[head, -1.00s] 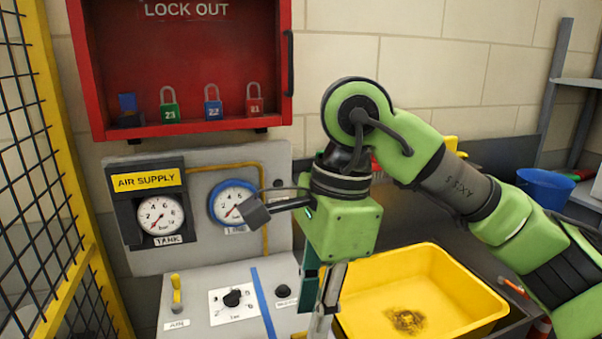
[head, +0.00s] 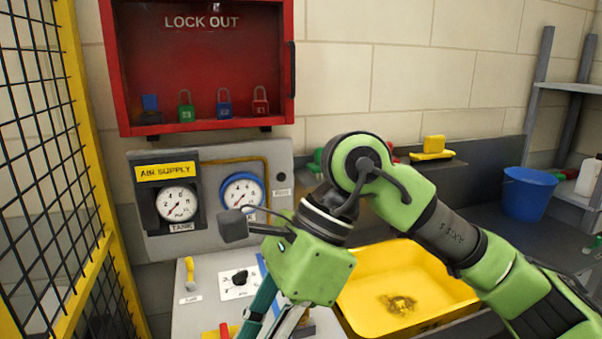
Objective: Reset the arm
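My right arm comes in from the right, and its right gripper (head: 276,322) points down and to the left over the grey control panel (head: 190,318). Its teal and silver fingers run off the bottom edge, so the tips are hidden and I cannot tell how far apart they are. My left gripper is not in view.
A red lock-out box (head: 205,65) with several padlocks hangs on the wall. Below are the air supply gauges (head: 178,204). A yellow tub (head: 450,292) sits beside my arm. A blue bucket (head: 527,196) stands at right. A yellow-framed mesh fence (head: 85,210) borders the left.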

